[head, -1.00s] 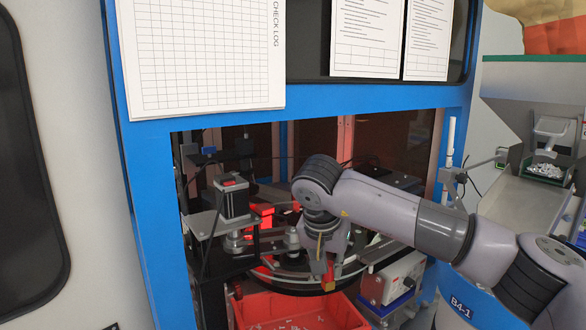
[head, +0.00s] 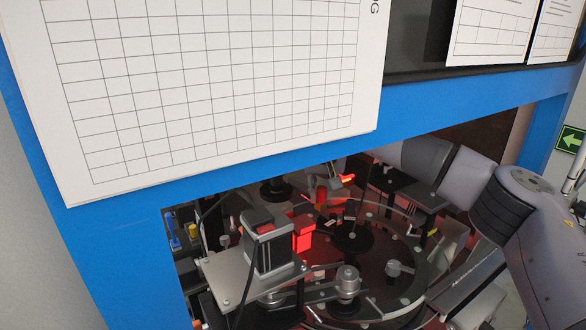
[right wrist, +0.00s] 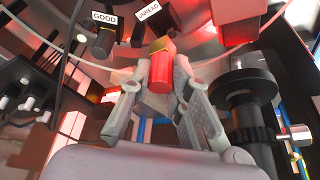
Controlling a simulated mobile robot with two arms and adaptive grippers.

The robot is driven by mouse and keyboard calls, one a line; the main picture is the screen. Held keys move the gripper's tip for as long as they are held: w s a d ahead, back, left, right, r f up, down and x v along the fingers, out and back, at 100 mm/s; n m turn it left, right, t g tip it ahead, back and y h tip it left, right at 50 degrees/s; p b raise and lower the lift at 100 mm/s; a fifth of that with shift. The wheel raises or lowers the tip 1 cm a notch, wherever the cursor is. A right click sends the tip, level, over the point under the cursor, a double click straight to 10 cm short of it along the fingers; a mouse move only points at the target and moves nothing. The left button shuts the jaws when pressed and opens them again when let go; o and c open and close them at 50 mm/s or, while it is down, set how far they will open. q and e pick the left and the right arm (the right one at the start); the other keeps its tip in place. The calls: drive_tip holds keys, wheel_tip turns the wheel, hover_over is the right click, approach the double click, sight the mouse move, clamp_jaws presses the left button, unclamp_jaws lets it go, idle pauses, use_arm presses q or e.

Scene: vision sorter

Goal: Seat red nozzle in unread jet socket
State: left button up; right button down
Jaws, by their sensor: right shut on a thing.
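My right gripper (right wrist: 164,88) is shut on the red nozzle (right wrist: 162,69), which sits between its two fingers in the right wrist view. The nozzle's far end, with a yellowish part, points toward the jets. The UNREAD label (right wrist: 149,11) is just beyond and above it, with the GOOD label (right wrist: 104,17) to its left. A dark jet (right wrist: 102,43) shows under GOOD. The socket at UNREAD is not clear, and I cannot tell whether the nozzle touches it. In the head view my right arm reaches inside the machine; its gripper is small and unclear. My left gripper is not in view.
A camera-like block (head: 268,245) on a metal plate (head: 235,278) and a red-lit box (head: 303,232) stand at the near left of the round glass disc (head: 415,275). The blue frame (head: 440,105) borders the opening. A dark post with a knob (right wrist: 250,95) stands right of my gripper.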

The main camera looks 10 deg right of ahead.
sight(322, 199)
drive_tip(key=shift+w, duration=0.6)
drive_tip(key=shift+w+d+f, duration=0.1)
drive_tip(key=shift+s+f+b, duration=0.1)
drive_tip(key=shift+s+b, duration=0.2)
drive_tip(key=shift+b, duration=0.05)
drive_tip(key=shift+s+f+b, duration=0.5)
drive_tip(key=shift+f+b, duration=0.15)
drive_tip(key=shift+b, duration=0.1)
drive_tip(key=shift+w+f, duration=0.35)
drive_tip(key=shift+f, duration=0.2)
drive_tip(key=shift+w+f, duration=0.1)
drive_tip(key=shift+f, duration=0.05)
drive_tip(key=shift+s, duration=0.2)
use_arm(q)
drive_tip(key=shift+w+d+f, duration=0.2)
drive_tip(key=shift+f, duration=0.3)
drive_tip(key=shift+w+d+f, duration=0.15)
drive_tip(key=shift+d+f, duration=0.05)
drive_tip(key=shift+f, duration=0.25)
use_arm(e)
drive_tip(key=shift+r, duration=0.2)
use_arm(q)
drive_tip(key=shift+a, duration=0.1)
use_arm(e)
drive_tip(key=shift+f, duration=0.15)
